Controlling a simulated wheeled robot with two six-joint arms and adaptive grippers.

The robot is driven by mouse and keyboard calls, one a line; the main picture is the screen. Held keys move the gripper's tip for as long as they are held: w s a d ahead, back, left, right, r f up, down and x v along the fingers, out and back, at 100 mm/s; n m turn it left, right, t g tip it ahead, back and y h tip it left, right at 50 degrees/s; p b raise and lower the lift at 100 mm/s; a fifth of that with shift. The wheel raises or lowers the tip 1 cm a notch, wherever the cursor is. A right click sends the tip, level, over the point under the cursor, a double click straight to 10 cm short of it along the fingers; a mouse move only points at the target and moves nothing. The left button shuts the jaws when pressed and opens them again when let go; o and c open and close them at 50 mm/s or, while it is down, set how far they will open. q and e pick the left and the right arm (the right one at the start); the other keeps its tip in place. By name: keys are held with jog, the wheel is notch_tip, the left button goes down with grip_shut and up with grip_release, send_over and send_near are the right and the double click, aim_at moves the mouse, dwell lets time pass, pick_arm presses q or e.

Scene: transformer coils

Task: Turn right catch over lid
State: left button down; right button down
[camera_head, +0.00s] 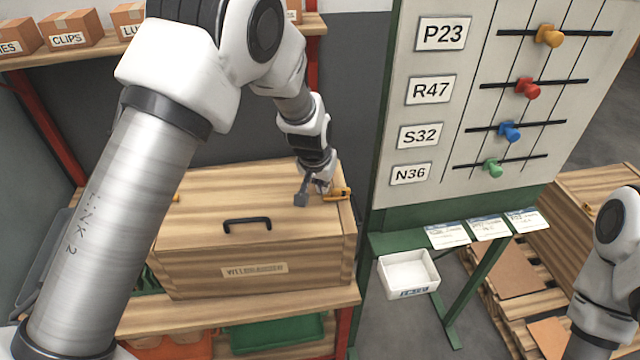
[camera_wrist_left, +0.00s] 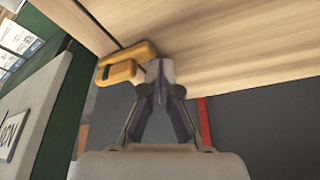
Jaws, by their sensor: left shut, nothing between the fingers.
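The wooden chest's lid (camera_head: 220,190) is closed, with a black handle in the middle. The right catch (camera_head: 340,194) is a small yellow-orange piece at the right end of the lid. In the left wrist view the catch (camera_wrist_left: 122,66) lies beside the fingertips, at the edge of the wood. My left gripper (camera_head: 306,194) is over the right part of the lid, just left of the catch. In the wrist view its fingers (camera_wrist_left: 158,70) are shut and empty, close against the catch; contact is unclear. The left catch (camera_head: 176,198) is mostly hidden behind my left arm.
A green-framed board (camera_head: 480,100) with coloured knobs stands close to the right of the chest. A white bin (camera_head: 408,272) hangs below it. A shelf with cardboard boxes (camera_head: 72,30) is behind. My right arm shows at the lower right, its gripper out of frame.

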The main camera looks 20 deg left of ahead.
pick_arm(q)
jog(key=shift+s+f, duration=0.25)
jog(key=shift+s, duration=0.1)
dwell(0.4)
